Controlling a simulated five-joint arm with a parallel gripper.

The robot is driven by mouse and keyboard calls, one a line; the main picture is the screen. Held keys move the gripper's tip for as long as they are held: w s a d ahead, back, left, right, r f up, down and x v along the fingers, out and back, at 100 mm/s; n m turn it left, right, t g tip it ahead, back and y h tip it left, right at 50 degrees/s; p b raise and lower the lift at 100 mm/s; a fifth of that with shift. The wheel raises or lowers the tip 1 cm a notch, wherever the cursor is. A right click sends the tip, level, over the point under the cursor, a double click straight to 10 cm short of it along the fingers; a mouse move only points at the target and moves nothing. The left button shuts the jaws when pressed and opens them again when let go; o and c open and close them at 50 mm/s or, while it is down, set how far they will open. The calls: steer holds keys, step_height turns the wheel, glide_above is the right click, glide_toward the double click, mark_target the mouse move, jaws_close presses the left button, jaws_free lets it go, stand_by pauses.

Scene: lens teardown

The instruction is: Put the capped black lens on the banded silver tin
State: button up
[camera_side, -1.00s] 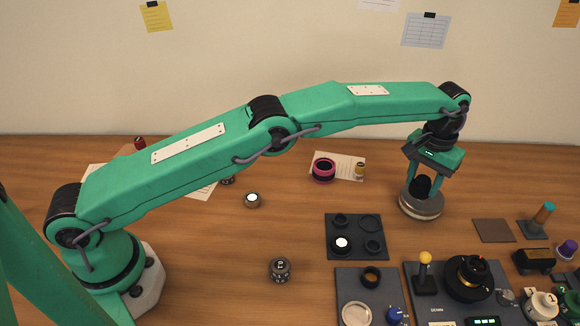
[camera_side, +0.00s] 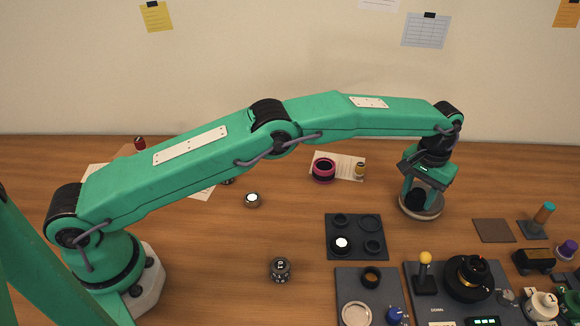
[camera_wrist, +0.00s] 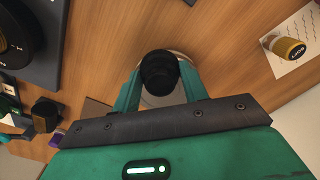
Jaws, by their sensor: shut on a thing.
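The capped black lens (camera_side: 415,199) is between the fingers of my gripper (camera_side: 415,196), which is shut on it. In the wrist view the black lens (camera_wrist: 159,72) shows round and dark between the two green fingertips (camera_wrist: 159,82). The banded silver tin (camera_side: 421,212) is directly below the lens and partly hidden by the gripper. Its pale top (camera_wrist: 163,100) shows around the lens in the wrist view. I cannot tell whether the lens touches the tin's top.
A dark tray with rings (camera_side: 355,252) lies left of the tin. A brown square pad (camera_side: 494,230) lies to its right. A control panel with a yellow-knobbed lever (camera_side: 425,258) is in front.

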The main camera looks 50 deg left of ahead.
mark_target(419, 192)
steer(key=shift+f, duration=0.15)
steer(key=o, duration=1.1)
steer(key=shift+c, duration=0.2)
steer(key=shift+r, duration=3.9)
